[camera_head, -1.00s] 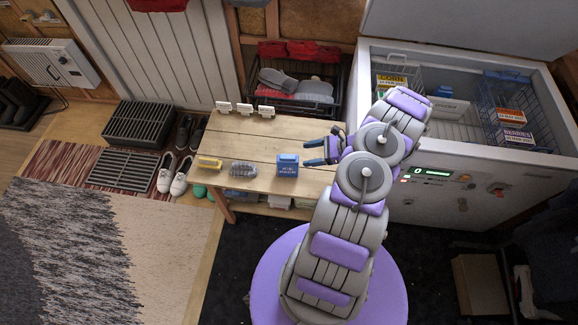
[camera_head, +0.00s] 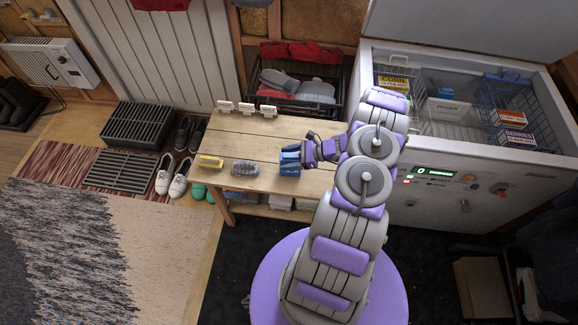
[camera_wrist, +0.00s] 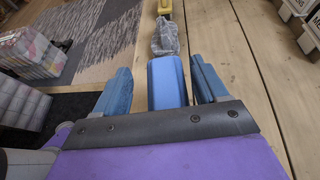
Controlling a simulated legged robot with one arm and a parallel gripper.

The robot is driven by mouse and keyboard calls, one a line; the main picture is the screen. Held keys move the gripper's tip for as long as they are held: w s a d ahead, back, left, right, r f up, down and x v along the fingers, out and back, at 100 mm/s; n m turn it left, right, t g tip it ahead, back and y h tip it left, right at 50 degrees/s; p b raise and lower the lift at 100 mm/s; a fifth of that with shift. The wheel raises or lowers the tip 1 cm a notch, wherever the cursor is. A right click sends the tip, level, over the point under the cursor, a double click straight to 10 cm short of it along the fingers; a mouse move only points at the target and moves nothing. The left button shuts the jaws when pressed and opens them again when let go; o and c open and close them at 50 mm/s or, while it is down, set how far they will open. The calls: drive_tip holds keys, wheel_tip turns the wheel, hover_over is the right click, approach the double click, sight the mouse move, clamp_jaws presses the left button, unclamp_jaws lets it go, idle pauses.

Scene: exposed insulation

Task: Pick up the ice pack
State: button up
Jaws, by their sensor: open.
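The ice pack (camera_head: 289,169), a small blue block with pale lettering, stands on the wooden table near its front edge. My gripper (camera_head: 297,154) is over the table at the block's upper right, with its fingers partly covering the block's top. In the wrist view, the ice pack (camera_wrist: 167,84) lies between my two blue fingers, with a gap on each side. My gripper is open and holds nothing. The block's lower part is hidden in the wrist view.
On the table (camera_head: 240,130), a grey ridged item (camera_head: 245,168) and a yellow item (camera_head: 211,162) lie left of the ice pack. White label cards (camera_head: 247,109) stand at the back. An open chest freezer (camera_head: 480,190) with baskets stands right. The table's middle is clear.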

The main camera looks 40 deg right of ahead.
drive_tip(key=shift+d+f, duration=0.2)
drive_tip(key=shift+d, duration=0.65)
drive_tip(key=c, duration=0.5)
drive_tip(key=shift+a+r, duration=0.15)
drive_tip(key=shift+a, duration=0.45)
drive_tip(key=c, duration=0.8)
drive_tip(key=shift+d, duration=0.35)
clamp_jaws()
